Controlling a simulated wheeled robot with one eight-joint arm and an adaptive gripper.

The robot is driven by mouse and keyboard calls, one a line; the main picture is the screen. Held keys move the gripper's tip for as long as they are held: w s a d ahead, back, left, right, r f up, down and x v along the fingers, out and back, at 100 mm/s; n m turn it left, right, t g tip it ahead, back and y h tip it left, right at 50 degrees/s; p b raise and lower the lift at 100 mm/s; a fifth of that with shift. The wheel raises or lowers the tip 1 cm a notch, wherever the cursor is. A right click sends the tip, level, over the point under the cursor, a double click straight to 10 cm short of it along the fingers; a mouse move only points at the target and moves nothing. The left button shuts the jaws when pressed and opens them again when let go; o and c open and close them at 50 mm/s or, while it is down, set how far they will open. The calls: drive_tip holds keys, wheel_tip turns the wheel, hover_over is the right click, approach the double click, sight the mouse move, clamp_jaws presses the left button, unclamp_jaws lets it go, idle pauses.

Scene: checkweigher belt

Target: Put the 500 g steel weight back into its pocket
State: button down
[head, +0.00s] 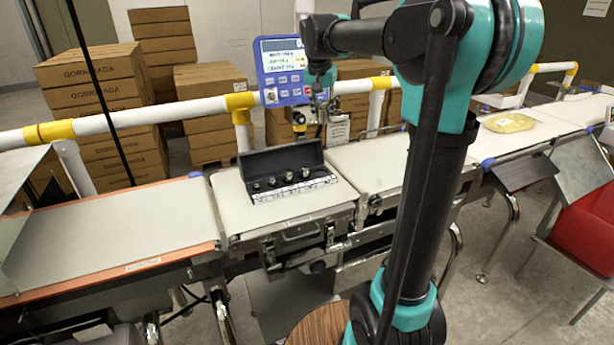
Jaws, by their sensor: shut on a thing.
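My gripper (321,112) hangs above and behind the right end of the open weight case, in front of the blue display's lower right corner. It is shut on a small steel thing, which I take to be the 500 g steel weight; its outline is hard to make out against the gripper and background. The dark weight case (247,167) lies open on the middle belt section, lid up at the back. Several knobbed steel weights (271,183) stand in a row in it, behind a pale front strip. Which pocket is empty cannot be told from here.
The blue display (284,71) stands close behind my gripper. A white rail (150,112) with yellow joints runs behind the belts. The left belt (110,235) is bare. A yellow bag (509,123) lies on the far right belt. Stacked cartons (95,95) stand behind.

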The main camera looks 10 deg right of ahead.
wheel_tip(320, 180, down, 20)
drive_tip(key=shift+r, duration=0.2)
idle(0.4)
drive_tip(key=shift+f, duration=0.1)
drive_tip(key=c, duration=1.1)
unclamp_jaws()
drive_tip(key=v, duration=1.2)
drive_tip(key=shift+s, duration=0.1)
